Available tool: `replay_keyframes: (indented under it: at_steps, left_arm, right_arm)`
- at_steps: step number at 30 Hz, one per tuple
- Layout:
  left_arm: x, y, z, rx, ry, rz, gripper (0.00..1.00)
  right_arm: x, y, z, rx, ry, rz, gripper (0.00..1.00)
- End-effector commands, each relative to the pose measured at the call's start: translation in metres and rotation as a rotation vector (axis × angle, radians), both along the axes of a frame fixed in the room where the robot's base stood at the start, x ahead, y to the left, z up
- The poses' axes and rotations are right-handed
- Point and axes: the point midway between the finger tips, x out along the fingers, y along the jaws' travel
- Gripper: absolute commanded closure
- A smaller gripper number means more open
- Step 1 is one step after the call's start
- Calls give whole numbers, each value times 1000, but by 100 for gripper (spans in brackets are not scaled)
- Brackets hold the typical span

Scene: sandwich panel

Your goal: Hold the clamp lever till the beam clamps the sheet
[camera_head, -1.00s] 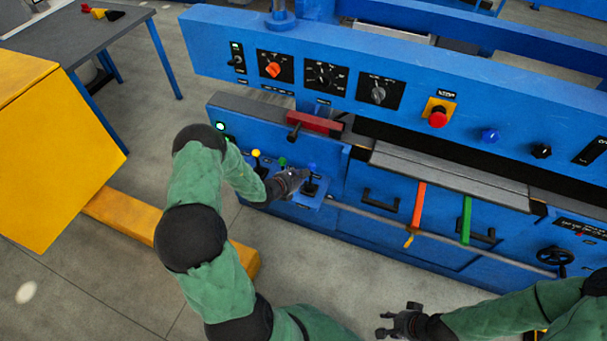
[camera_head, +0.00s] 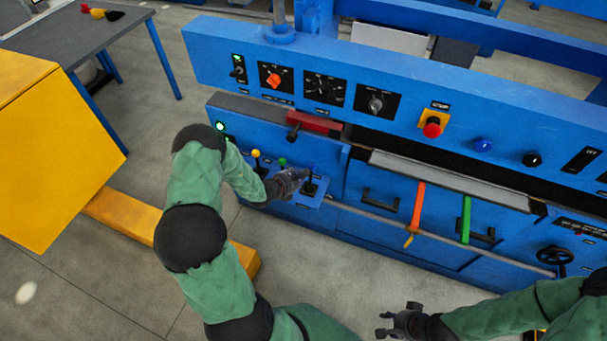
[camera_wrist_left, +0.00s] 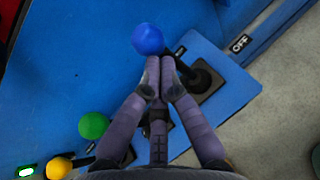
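The clamp lever, taken to be the one with the blue ball (camera_wrist_left: 148,39), stands on the small control shelf (camera_head: 316,201). My left gripper (camera_head: 303,174) is at this lever; in the left wrist view its fingers (camera_wrist_left: 160,64) are together just below the ball. I cannot tell if the stem is between them. The blue beam (camera_head: 390,65) carries knobs and spans the machine above the bed. A grey sheet (camera_head: 445,179) lies under its front edge, partly hidden; a dark band shows between them, and contact cannot be judged. My right gripper (camera_head: 400,322) is open and empty, away from the machine.
Yellow (camera_head: 257,154) and green (camera_head: 282,162) ball levers stand left of the blue one. A red block (camera_head: 315,122) with a black handle sits above. Orange (camera_head: 418,206) and green (camera_head: 466,219) bars hang at the front.

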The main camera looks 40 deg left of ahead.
Motion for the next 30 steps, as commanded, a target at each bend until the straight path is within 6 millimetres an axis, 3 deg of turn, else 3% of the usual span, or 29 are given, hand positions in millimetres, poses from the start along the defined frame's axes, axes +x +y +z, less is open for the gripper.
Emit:
replay_keyframes:
  at_steps: [30]
  left_arm:
    - [-15,-3,-6,0,0,0,100]
  right_arm:
    - [0,0,0,0,0,0,60]
